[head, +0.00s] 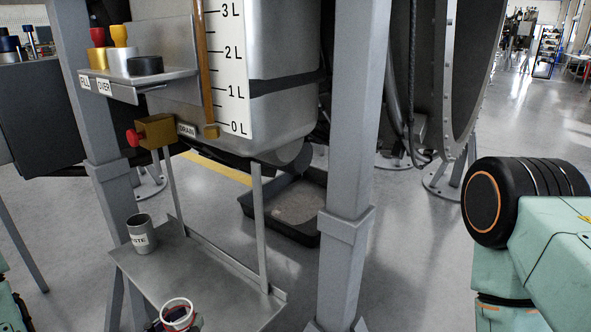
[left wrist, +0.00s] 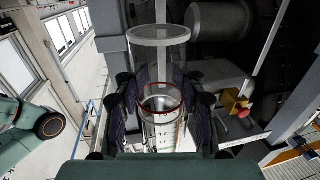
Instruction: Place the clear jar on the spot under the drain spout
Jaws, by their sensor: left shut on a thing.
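The clear jar (head: 177,306) shows at the bottom of the head view, over the front edge of the lower metal shelf (head: 205,265). My left gripper (head: 174,323) is shut on it, mostly cut off by the frame. In the left wrist view the see-through jar (left wrist: 160,52), with a pale rim and a red ring, stands between the dark fingers of my left gripper (left wrist: 160,105). The brass drain valve (head: 156,131) with a red knob sits above and behind the shelf; it also shows in the left wrist view (left wrist: 236,101). No marked spot is discernible. My right gripper is out of view.
A grey waste cup (head: 141,238) stands at the shelf's left. Grey posts (head: 347,170) flank the shelf. The tank with a litre scale (head: 233,70) hangs above. A black tray (head: 290,208) lies on the floor behind. The middle of the shelf is bare.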

